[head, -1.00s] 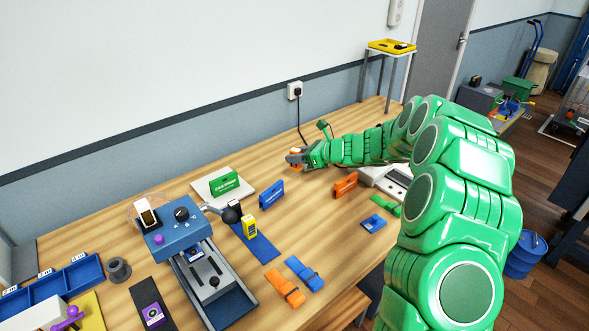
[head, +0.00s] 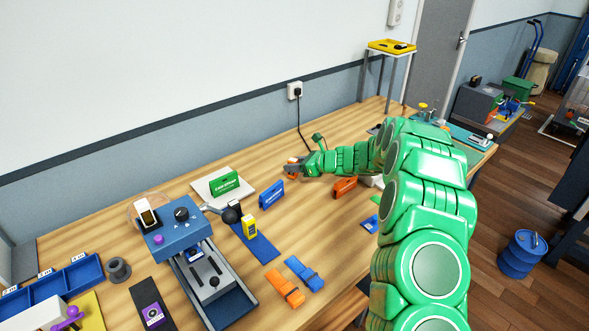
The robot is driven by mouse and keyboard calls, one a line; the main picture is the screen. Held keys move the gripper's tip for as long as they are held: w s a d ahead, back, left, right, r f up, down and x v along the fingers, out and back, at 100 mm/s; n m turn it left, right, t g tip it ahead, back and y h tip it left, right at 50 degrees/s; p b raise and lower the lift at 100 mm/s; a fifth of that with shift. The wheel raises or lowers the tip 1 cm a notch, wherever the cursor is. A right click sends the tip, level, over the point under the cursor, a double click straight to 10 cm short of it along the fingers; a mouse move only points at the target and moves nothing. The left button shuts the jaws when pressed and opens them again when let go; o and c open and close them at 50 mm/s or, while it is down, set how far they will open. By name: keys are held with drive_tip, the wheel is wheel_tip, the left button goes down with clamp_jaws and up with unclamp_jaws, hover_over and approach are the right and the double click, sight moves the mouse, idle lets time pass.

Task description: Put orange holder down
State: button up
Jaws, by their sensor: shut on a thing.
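My gripper (head: 294,167) is at the end of the green arm, over the back middle of the wooden bench, right of the blue labelled block. It is shut on a small orange thing (head: 292,175), taken to be the orange holder. Only bits of its orange show around the dark jaws. It is low over the bench top, but I cannot tell whether it touches the wood.
A blue labelled block (head: 271,194) stands close to the left. A green block (head: 224,184) stands on a white plate (head: 205,190). Orange straps (head: 286,287) and blue straps (head: 303,273) lie in front. A blue machine (head: 178,234) is at left. Bare wood lies in front of the gripper.

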drive_tip(key=shift+f, duration=0.85)
drive_tip(key=shift+f, duration=0.1)
drive_tip(key=o, duration=1.1)
drive_tip(key=shift+d+r, duration=0.15)
drive_tip(key=shift+r, duration=0.05)
drive_tip(key=v, duration=1.1)
drive_tip(key=shift+s+d+r, duration=0.2)
drive_tip(key=shift+d, duration=0.1)
drive_tip(key=shift+r, duration=0.1)
